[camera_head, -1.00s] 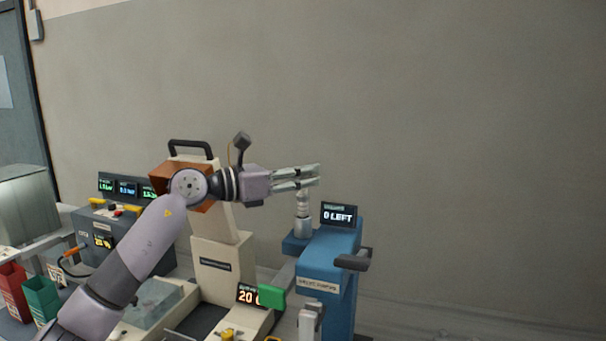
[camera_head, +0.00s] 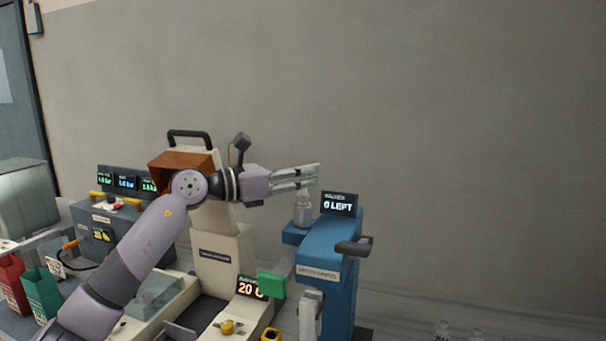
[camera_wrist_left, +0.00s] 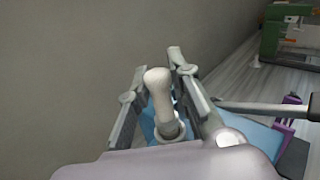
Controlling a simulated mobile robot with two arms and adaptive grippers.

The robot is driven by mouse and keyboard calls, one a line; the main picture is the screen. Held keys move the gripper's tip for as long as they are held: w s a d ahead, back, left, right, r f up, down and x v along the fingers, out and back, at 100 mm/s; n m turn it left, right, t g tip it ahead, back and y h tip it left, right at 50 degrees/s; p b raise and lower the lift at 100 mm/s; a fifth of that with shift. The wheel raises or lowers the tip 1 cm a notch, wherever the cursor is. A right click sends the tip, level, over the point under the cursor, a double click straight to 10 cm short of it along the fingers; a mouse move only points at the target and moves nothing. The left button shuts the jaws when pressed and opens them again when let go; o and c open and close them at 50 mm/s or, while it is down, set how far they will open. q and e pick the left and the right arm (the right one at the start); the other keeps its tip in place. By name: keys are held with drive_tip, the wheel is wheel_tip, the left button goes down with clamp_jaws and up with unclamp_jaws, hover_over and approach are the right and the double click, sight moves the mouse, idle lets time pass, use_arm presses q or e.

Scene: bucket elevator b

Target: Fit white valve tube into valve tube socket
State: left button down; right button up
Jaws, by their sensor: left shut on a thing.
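The white valve tube (camera_head: 304,193) stands upright between the fingers of my left gripper (camera_head: 305,176), which is shut on its upper part. Its lower end meets the pale round socket (camera_head: 303,214) on top of the blue machine. In the left wrist view the rounded white tube top (camera_wrist_left: 159,88) shows between the two fingers (camera_wrist_left: 160,88), above a pale ring (camera_wrist_left: 171,131). How deep the tube sits in the socket is hidden. My right gripper is not in view.
The blue machine (camera_head: 335,262) carries a small screen (camera_head: 339,204) reading "0 LEFT" and a dark handle (camera_head: 354,246). A cream column (camera_head: 213,252) stands behind my left arm. A green block (camera_head: 272,285) is near the machine's left side. The wall area to the right is open.

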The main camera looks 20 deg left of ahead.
use_arm(q)
drive_tip(key=shift+f+b, duration=0.45)
drive_tip(key=shift+f, duration=0.25)
drive_tip(key=c, duration=1.4)
unclamp_jaws()
drive_tip(key=shift+s+a, duration=0.1)
drive_tip(key=shift+s+a+f, duration=0.1)
drive_tip(key=shift+s+a, duration=0.05)
drive_tip(key=shift+a, duration=0.1)
drive_tip(key=v, duration=1.1)
drive_tip(key=shift+s, duration=0.15)
